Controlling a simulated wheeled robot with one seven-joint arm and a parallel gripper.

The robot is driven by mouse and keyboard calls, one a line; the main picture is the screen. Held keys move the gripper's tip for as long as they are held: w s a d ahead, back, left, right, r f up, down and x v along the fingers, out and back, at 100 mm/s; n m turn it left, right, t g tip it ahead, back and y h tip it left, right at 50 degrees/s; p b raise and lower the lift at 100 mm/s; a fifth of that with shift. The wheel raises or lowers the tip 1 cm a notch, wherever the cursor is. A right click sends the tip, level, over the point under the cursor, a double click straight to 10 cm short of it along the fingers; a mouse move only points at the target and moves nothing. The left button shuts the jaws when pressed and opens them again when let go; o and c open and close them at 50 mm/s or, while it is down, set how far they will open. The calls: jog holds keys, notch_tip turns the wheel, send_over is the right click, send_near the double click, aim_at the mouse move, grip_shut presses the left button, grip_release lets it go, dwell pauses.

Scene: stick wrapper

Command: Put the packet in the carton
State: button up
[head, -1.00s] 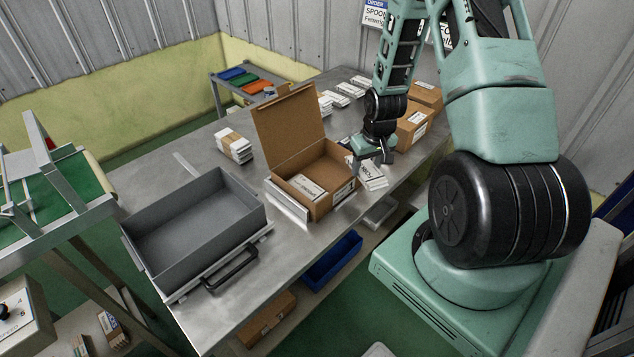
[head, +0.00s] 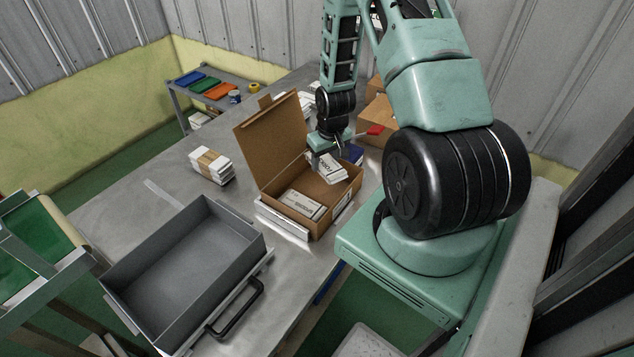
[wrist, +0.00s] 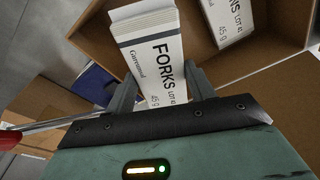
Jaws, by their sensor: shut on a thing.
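The open carton (head: 268,150) stands on the steel table with its lid raised at the back. My gripper (head: 329,155) is at the carton's right end, shut on a white packet (head: 331,172). In the wrist view this packet (wrist: 150,45) reads "FORKS" and sits between the two fingers (wrist: 160,88), slightly tilted. It shows against the carton's inside (wrist: 262,68); its height above the floor is hard to tell. Another white packet (head: 301,205) lies in the carton's left part, and also shows in the wrist view (wrist: 232,20).
A grey tray (head: 185,255) with a black handle stands in front left. A banded stack of white packets (head: 210,163) is left of the carton. Brown boxes (head: 377,115) and a red-ended item (head: 375,130) are behind the gripper.

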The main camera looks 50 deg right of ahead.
aim_at(324, 185)
jog(key=shift+f+p, duration=0.85)
jog(key=shift+f, duration=2.95)
jog(key=shift+f, duration=0.2)
jog(key=o, duration=1)
jog(key=shift+c, duration=0.2)
jog(key=shift+r, duration=0.15)
jog(key=r+b, duration=0.1)
jog(key=r, duration=0.3)
jog(key=s+r+b, duration=0.1)
jog(key=r, duration=0.3)
jog(key=r+b, duration=0.1)
jog(key=r, duration=0.3)
jog(key=shift+s+a, duration=0.25)
jog(key=shift+a, duration=0.1)
